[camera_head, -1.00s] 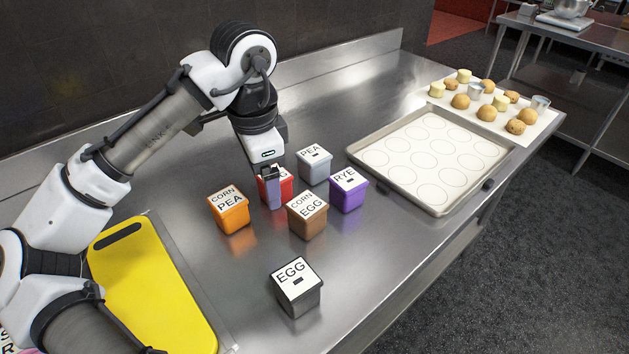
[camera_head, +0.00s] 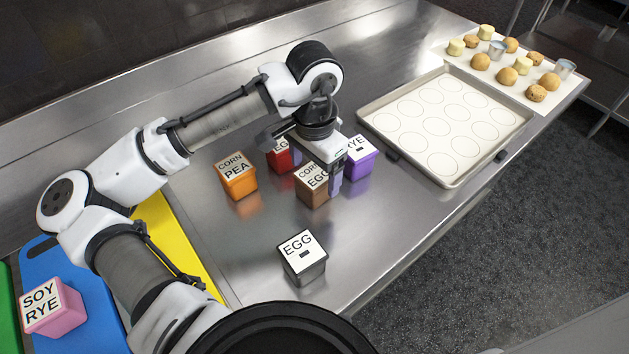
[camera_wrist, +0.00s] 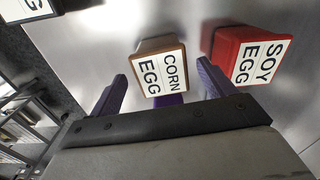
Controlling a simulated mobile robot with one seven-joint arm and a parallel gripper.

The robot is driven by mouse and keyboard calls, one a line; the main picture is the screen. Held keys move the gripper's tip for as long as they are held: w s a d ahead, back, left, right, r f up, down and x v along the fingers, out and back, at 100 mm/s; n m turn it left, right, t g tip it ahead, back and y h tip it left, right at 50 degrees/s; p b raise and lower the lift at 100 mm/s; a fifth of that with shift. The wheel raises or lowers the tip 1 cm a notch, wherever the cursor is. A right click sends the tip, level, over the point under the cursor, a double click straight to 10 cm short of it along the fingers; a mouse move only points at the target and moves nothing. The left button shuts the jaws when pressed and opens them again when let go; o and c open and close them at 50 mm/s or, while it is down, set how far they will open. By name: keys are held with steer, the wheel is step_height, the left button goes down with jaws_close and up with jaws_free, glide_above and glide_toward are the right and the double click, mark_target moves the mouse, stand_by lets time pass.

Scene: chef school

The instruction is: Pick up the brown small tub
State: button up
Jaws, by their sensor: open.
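The brown small tub (camera_head: 311,190) has a white lid reading CORN EGG and stands upright on the steel counter. My gripper (camera_head: 335,178) is right at it, above the counter, and hides part of its right side in the head view. In the wrist view the brown tub (camera_wrist: 161,68) lies ahead, between the lines of my two purple fingers (camera_wrist: 165,88). The fingers are spread and hold nothing. Whether they touch the tub cannot be told.
A red SOY EGG tub (camera_wrist: 247,58) stands close beside the brown one. A purple RYE tub (camera_head: 360,163), an orange CORN PEA tub (camera_head: 236,177) and a dark EGG tub (camera_head: 302,262) stand around. A baking tray (camera_head: 384,140) lies behind right.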

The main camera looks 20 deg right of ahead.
steer(key=shift+w+f+p, duration=0.1)
steer(key=shift+f+p, duration=0.7)
steer(key=shift+f, duration=1.85)
steer(key=c, duration=1.2)
steer(key=shift+r, duration=0.1)
